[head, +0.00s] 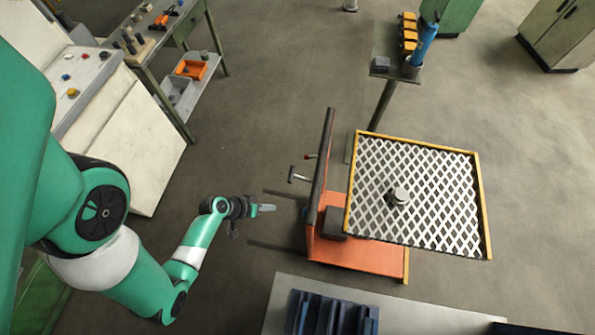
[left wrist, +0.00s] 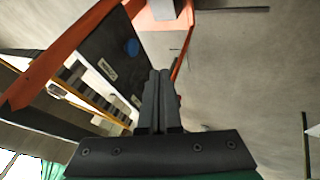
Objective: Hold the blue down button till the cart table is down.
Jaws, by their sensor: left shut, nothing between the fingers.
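The cart (head: 360,256) has an orange base. Its table (head: 430,225) has a white lattice top with yellow edges and stands above the base. A round blue button (left wrist: 131,47) shows on a dark panel (left wrist: 105,62) in the left wrist view; it cannot be picked out in the head view. My left gripper (head: 266,208) is shut and empty, left of the cart and apart from its handle side. Its closed fingers also show in the left wrist view (left wrist: 160,80), below and right of the blue button in the picture. My right gripper is not in view.
A small grey cylindrical piece (head: 399,196) stands on the lattice top. A white console (head: 85,75) and workbench stand at upper left. Floor between console and cart is clear.

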